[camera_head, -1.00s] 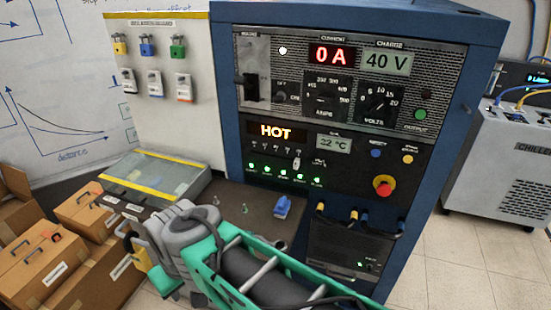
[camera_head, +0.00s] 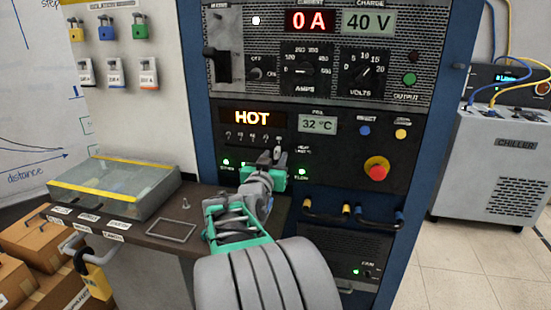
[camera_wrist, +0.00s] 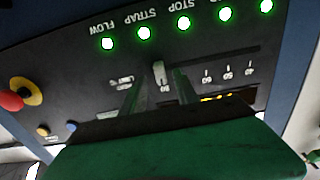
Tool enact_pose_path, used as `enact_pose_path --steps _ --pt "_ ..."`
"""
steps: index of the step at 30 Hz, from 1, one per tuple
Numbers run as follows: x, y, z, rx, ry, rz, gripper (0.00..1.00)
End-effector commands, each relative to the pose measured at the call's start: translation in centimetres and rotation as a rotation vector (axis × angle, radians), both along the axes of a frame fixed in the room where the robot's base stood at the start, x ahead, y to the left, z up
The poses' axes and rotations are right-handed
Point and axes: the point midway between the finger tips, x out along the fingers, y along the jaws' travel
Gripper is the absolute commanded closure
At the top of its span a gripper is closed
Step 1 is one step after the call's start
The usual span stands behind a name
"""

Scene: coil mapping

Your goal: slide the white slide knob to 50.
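The white slide knob (camera_wrist: 158,73) stands on the dark panel in the wrist view, which shows the panel upside down. It is at the left end of a dark slot (camera_wrist: 225,60) in that view. Tick marks with small numbers run beside the slot; one appears to read 50 (camera_wrist: 228,76), right of the knob. My gripper (camera_wrist: 158,80) has its two fingers apart, one on each side of the knob, with visible gaps. In the head view my gripper (camera_head: 277,165) is at the panel below the HOT display (camera_head: 252,118), and largely hides the slider there.
A red emergency button (camera_head: 376,170) is right of my gripper. Cables (camera_head: 350,215) plug in below it. A desk (camera_head: 160,232) with a glass-lidded case (camera_head: 115,187) lies left. Green lamps (camera_wrist: 183,24) line the panel by the slot.

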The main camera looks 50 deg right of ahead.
Motion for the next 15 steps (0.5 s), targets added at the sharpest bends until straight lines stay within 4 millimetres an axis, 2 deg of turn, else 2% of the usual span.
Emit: enact_pose_path --steps 4,12,15 --pt "0.8 -1.7 0.0 0.001 0.000 0.001 0.64" --pt "1.0 -1.9 0.0 0.001 0.000 0.003 0.64" --pt "0.9 -1.9 0.0 0.001 0.000 0.003 0.71"
